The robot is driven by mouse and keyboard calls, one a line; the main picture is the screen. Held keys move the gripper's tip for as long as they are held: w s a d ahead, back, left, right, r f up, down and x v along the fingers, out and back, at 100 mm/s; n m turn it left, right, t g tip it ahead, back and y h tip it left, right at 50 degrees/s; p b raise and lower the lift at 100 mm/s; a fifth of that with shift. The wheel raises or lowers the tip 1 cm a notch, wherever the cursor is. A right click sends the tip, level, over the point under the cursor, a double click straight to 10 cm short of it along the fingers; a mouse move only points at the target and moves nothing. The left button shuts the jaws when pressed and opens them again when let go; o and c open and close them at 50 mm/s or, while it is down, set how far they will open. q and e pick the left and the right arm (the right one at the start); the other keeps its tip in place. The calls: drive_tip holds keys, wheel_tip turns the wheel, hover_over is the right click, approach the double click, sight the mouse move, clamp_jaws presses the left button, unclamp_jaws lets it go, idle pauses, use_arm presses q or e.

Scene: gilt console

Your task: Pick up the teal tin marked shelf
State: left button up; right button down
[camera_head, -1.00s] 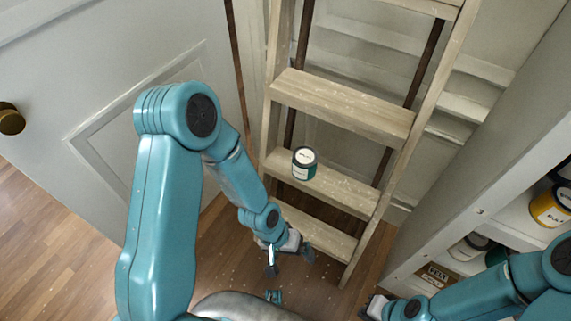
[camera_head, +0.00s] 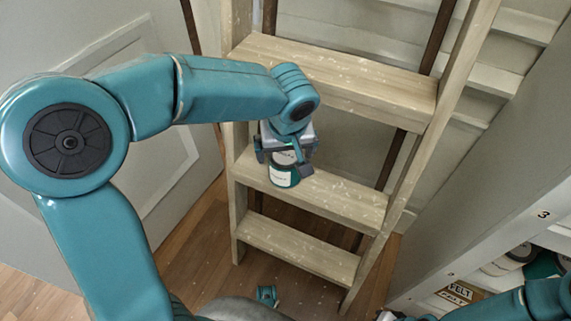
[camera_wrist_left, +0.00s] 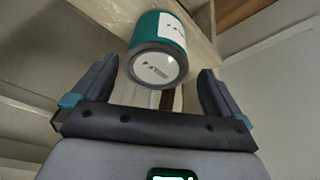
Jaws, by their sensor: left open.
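The teal tin (camera_head: 283,178), with a white label and a pale lid, stands upright on a wooden ladder step. The label's writing is too small to read. My left gripper (camera_head: 284,160) is open just above the tin and hides part of its top. In the left wrist view, the tin (camera_wrist_left: 158,44) shows at the upper middle, lid towards the camera, between and slightly beyond the open fingers (camera_wrist_left: 161,70). I cannot tell whether a finger touches it. Only a sliver of my right gripper (camera_head: 386,316) shows at the bottom edge.
The ladder step (camera_head: 338,197) under the tin has bare wood to its right. A higher step (camera_head: 340,85) and the ladder's side rails are close to my left gripper. White shelves with cans and a FELT box (camera_head: 459,291) stand at the lower right.

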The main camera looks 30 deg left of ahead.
use_arm(q)
drive_tip(key=shift+b+x, duration=0.45)
drive_tip(key=shift+x, duration=0.6)
drive_tip(key=b+x, duration=0.2)
drive_tip(key=x, duration=0.3)
drive_tip(key=shift+w+f, duration=0.15)
drive_tip(key=shift+w, duration=0.1)
drive_tip(key=shift+c, duration=0.7)
drive_tip(key=c, duration=1.1)
drive_tip(key=shift+r, duration=0.25)
